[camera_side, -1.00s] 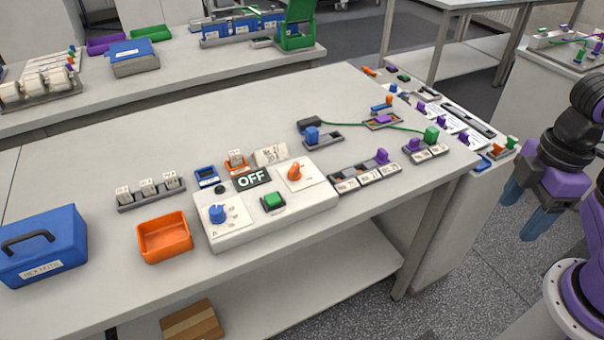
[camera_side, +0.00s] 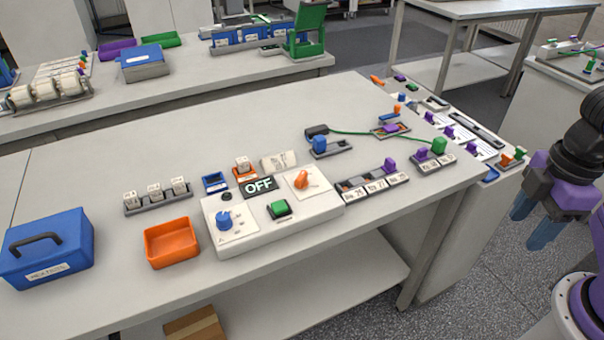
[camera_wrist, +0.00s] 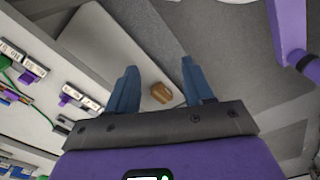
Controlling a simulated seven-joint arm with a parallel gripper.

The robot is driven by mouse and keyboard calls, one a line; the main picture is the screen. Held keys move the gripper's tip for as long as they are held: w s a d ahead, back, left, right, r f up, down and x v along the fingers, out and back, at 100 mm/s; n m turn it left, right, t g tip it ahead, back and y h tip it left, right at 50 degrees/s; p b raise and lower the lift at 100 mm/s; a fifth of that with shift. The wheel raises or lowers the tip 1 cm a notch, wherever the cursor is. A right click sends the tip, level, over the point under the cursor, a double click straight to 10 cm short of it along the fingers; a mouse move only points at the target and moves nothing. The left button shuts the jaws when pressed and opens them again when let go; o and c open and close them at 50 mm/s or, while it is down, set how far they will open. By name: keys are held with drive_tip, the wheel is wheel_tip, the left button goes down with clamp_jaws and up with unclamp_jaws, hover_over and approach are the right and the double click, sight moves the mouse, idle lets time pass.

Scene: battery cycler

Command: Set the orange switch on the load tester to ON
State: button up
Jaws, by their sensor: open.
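The load tester (camera_side: 315,212) is a white box on the bench in the side view. Its orange switch (camera_side: 302,179) is a knob on a white plate at the box's right end. A dark display on it (camera_side: 259,186) reads OFF. A blue knob (camera_side: 224,221) and a green button (camera_side: 279,208) are also on the box. My gripper (camera_side: 531,227) hangs at the right, beyond the bench edge and well apart from the tester. In the wrist view my gripper (camera_wrist: 158,82) shows two blue fingers spread apart with nothing between them.
An orange tray (camera_side: 171,254) and a blue toolbox (camera_side: 46,248) stand left of the tester. A labelled slider strip (camera_side: 371,184) is close to its right. A green cable (camera_side: 375,134) runs behind. A cardboard box (camera_wrist: 161,92) shows below in the wrist view.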

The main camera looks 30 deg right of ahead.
drive_tip(key=shift+w+a+f, duration=0.1)
drive_tip(key=shift+w+a, duration=0.05)
drive_tip(key=c, duration=0.5)
drive_tip(key=w+a+m, duration=0.1)
drive_tip(key=w+a+f+m+y, duration=0.1)
drive_tip(key=w+a+m, duration=0.1)
drive_tip(key=w+a+f+m+t, duration=0.1)
drive_tip(key=shift+w+a+f+m+y, duration=0.25)
drive_tip(key=shift+w+m+y, duration=0.05)
drive_tip(key=shift+w+y, duration=0.1)
clamp_jaws()
drive_tip(key=w+a+f+m+t+y, duration=0.2)
drive_tip(key=w+a+m+t, duration=0.1)
drive_tip(key=w+m, duration=0.6)
drive_tip(key=w+a+f+m+t+y, duration=0.1)
drive_tip(key=w+a+m+t+y, duration=0.2)
drive_tip(key=w+m, duration=0.6)
drive_tip(key=shift+w+a+f+t+y, duration=0.35)
drive_tip(key=shift+w+t, duration=0.2)
drive_tip(key=shift+t, duration=0.45)
